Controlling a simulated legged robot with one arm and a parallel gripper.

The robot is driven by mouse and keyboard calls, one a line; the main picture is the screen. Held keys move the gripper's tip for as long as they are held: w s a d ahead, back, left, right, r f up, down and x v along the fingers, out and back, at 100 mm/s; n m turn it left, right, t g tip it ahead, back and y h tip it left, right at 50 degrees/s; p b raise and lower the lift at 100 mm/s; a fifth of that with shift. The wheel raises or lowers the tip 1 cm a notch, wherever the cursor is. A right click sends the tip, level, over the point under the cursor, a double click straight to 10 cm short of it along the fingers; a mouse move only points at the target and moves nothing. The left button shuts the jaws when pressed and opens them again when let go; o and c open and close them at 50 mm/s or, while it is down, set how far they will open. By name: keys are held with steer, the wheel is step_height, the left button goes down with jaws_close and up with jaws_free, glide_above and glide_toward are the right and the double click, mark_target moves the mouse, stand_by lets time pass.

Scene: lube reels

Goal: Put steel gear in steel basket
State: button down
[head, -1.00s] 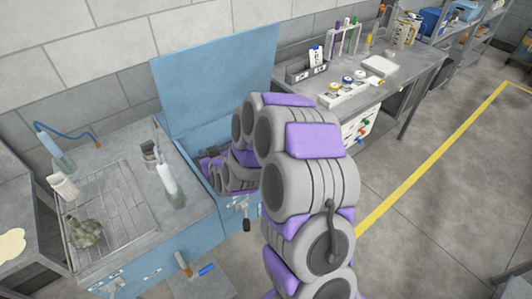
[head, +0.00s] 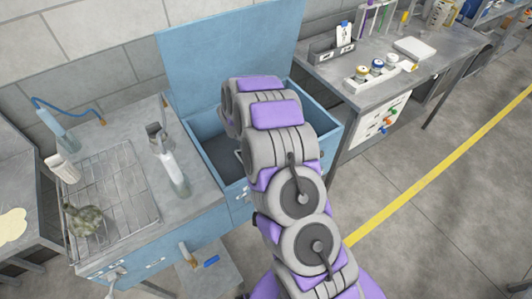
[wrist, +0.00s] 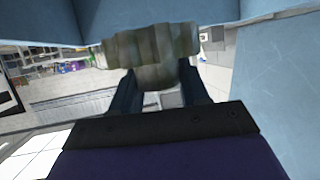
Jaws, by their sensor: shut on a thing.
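The steel gear (wrist: 152,48), a dull brown-grey toothed piece, is held between the dark fingers of my gripper (wrist: 160,82) in the wrist view. My gripper is shut on its narrower lower part, and the wider toothed part sticks out past the fingers. In the head view my arm hides both gripper and gear, over the open blue tank (head: 212,128). A shallow wire basket (head: 135,180), which looks like the steel basket, lies on the grey bench left of the tank. A lumpy grey-green item (head: 84,219) sits in its near left corner.
The tank's blue lid (head: 225,55) stands raised against the wall. A clear bottle (head: 170,168) stands between basket and tank; a white container (head: 62,168) is at the basket's left edge. A workbench (head: 400,75) with small jars is on the right.

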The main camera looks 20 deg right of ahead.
steer(key=shift+s+d+f+m+g, duration=0.15)
steer(key=shift+d+f+m+g, duration=0.25)
steer(key=shift+f, duration=0.1)
step_height(320, 180, down, 10)
steer(key=a+b, duration=0.2)
steer(key=shift+b, duration=0.3)
steer(key=shift+s+d+f, duration=0.1)
steer(key=shift+d+f, duration=0.25)
steer(key=shift+d, duration=0.15)
steer(key=c, duration=1)
jaws_free()
steer(key=shift+d+f, duration=0.1)
steer(key=o, duration=0.4)
steer(key=shift+a, duration=0.4)
steer(key=shift+o, duration=0.2)
steer(key=shift+a, duration=0.1)
